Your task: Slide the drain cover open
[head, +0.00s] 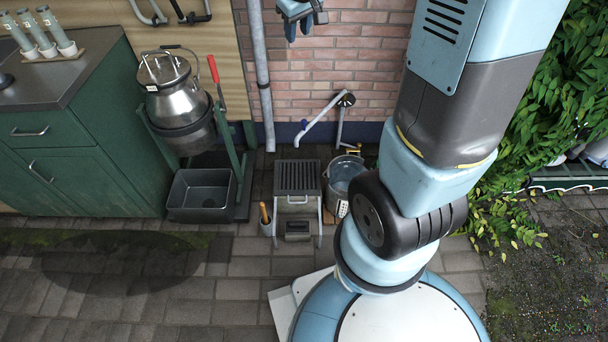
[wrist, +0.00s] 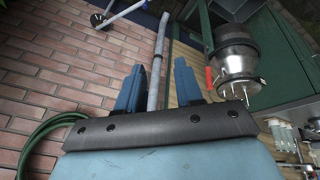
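A dark slotted grate (head: 297,177), which looks like the drain cover, lies on top of a low metal stand near the wall in the head view. A pale bar handle shows at its front edge. Whether the slot beneath it is covered cannot be told. My gripper (head: 303,24) is at the top of the head view, high in front of the brick wall and well apart from the grate. In the wrist view my gripper (wrist: 157,85) shows two blue fingers spread apart with nothing between them. The grate is not seen in the wrist view.
A metal churn (head: 182,95) on a green stand and a dark basin (head: 202,195) stand left of the grate. A bucket (head: 345,172) and a tap pipe (head: 322,120) are to its right. A grey downpipe (head: 262,75) runs down the wall. The paving in front is clear.

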